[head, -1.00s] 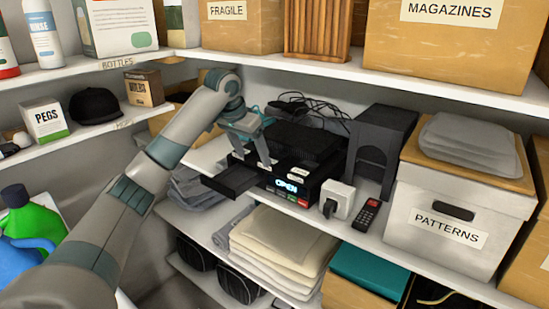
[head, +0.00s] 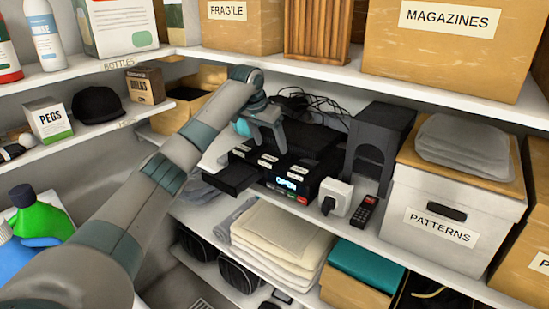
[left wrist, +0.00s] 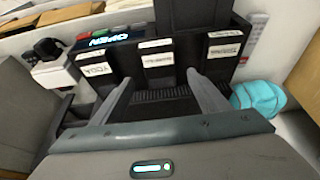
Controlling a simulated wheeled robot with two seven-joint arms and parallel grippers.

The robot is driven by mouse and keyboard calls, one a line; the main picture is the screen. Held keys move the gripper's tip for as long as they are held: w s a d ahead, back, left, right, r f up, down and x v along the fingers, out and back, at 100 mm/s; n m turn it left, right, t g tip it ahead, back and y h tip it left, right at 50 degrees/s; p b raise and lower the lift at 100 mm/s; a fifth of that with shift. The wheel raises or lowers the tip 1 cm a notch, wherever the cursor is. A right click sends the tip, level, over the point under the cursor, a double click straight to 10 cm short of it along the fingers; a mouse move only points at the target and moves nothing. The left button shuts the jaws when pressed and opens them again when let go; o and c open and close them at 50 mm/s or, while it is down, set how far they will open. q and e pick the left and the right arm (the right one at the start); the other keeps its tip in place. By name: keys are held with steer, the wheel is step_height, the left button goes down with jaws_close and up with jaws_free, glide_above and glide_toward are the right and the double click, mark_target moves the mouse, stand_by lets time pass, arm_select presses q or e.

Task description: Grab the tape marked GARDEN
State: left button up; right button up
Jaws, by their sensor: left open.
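My left gripper (head: 266,140) is open and empty above the black device (head: 280,186) with a lit OPEN display. In the left wrist view, several dark tapes lie in or on the device, with white labels facing up. One label reads YOGA (left wrist: 97,69); the middle label (left wrist: 157,60) and the right label (left wrist: 225,47) are too blurred to read. I cannot tell which tape is marked GARDEN. My left gripper's fingers (left wrist: 160,80) are apart just in front of the middle tape, holding nothing. My right gripper is not in view.
A dark panel (head: 233,178) juts out at the device's left. A white plug block (head: 336,197), a remote (head: 366,209) and a black stand (head: 380,145) are on its right. Cables lie behind. A teal item (left wrist: 258,98) is close beside my fingers. The upper shelf (head: 340,85) hangs overhead.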

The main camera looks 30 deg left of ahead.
mark_target(275, 155)
arm_select(q)
steer(key=shift+w+f+p, duration=0.2)
steer(key=shift+f+p, duration=0.25)
steer(key=shift+f, duration=0.05)
steer(key=p+x, duration=0.1)
steer(key=x, duration=0.2)
steer(key=shift+p, duration=0.3)
steer(key=shift+w+f, duration=0.2)
steer(key=shift+f, duration=0.25)
steer(key=c, duration=1.2)
